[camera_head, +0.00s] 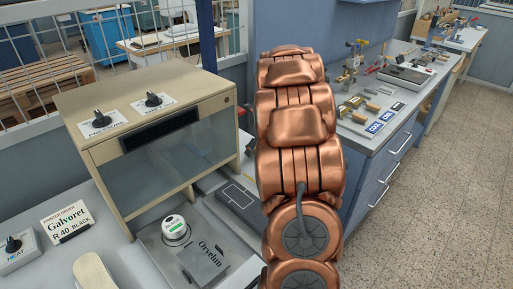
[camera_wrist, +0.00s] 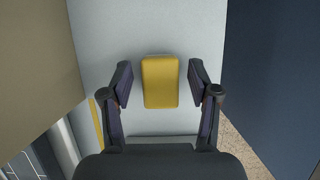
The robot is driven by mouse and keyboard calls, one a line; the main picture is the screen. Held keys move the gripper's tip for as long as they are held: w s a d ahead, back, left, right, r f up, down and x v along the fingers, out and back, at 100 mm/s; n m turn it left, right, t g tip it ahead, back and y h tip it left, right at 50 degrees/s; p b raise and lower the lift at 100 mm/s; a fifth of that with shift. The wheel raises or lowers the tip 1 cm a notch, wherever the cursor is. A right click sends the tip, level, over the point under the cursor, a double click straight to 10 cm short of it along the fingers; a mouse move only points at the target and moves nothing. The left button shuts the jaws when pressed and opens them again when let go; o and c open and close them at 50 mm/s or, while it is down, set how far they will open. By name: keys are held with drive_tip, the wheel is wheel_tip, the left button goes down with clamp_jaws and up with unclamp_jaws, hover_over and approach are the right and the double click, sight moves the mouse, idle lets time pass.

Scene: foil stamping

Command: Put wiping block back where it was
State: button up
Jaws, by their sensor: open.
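The yellow wiping block (camera_wrist: 160,82) lies on a pale grey surface (camera_wrist: 150,28) in the wrist view. My gripper (camera_wrist: 160,85) is open, with one dark finger on each side of the block. Narrow gaps show between the block and both fingers. In the head view my copper-coloured arm hides the gripper and the block.
A beige cabinet (camera_head: 92,102) with a glass front and two knobs stands left of my arm. A grey block marked Orvelun (camera_head: 203,263) and a round white tin (camera_head: 174,226) are in front of it. A workbench with tools (camera_head: 400,100) stands at the right.

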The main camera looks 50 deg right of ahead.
drive_tip(key=b+v, duration=0.1)
drive_tip(key=v, duration=1.1)
drive_tip(key=shift+r, duration=0.1)
